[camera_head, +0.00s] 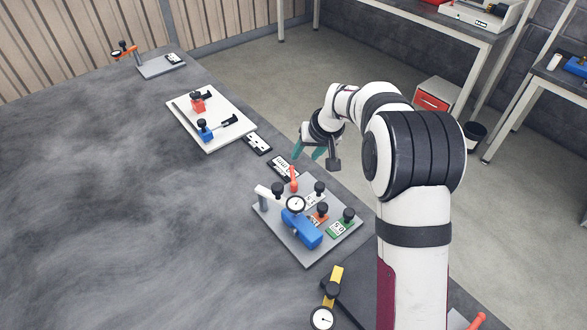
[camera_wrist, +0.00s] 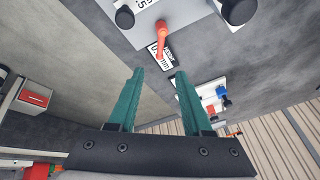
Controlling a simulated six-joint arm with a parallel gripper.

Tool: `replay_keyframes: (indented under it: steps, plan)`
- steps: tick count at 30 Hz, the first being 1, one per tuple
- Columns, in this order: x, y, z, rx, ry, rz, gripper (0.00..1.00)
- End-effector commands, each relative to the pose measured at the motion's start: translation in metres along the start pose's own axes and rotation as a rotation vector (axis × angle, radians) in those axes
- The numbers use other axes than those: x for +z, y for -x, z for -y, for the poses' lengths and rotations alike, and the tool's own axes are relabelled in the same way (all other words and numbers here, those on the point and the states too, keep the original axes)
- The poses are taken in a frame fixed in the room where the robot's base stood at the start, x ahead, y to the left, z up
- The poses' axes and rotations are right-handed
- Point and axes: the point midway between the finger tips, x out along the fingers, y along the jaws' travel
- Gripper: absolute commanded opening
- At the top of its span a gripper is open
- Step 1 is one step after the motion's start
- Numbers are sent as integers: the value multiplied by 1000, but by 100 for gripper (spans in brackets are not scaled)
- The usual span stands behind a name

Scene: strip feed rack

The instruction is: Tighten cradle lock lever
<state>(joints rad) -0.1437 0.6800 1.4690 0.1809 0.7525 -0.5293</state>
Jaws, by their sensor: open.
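An orange-red lever (camera_head: 293,180) stands at the far edge of the grey fixture plate (camera_head: 305,258). It also shows in the wrist view (camera_wrist: 162,38), beyond my fingertips and near a printed label. I take it for the cradle lock lever, though no marking on it can be read. A blue block (camera_head: 301,229) and a round dial gauge (camera_head: 296,204) sit on the same plate. My gripper (camera_head: 307,154) has two teal fingers. They are apart and empty, above and beyond the lever near the table edge; the wrist view shows the gap (camera_wrist: 159,74) between them.
Several black knobs (camera_head: 322,208) crowd the plate around the gauge. A white board (camera_head: 215,142) with red and blue clamps lies farther back. Another orange-handled fixture (camera_head: 158,68) stands at the far corner. A yellow-handled piece (camera_head: 335,275) lies nearer. The table's left side is clear.

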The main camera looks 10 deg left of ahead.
Motion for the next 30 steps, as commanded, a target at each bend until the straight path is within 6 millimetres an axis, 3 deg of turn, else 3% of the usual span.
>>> replay_keyframes:
  steps: [6, 12, 18, 25, 30]
  plan:
    - [2, -69, 0, 0, 2, 5, 50]
    - [1, -112, 0, 1, 2, 2, 50]
    - [1, -125, 1, 1, 2, 1, 50]
    - [0, -126, 0, 1, 2, 1, 50]
    - [0, -126, 0, 1, 2, 1, 19]
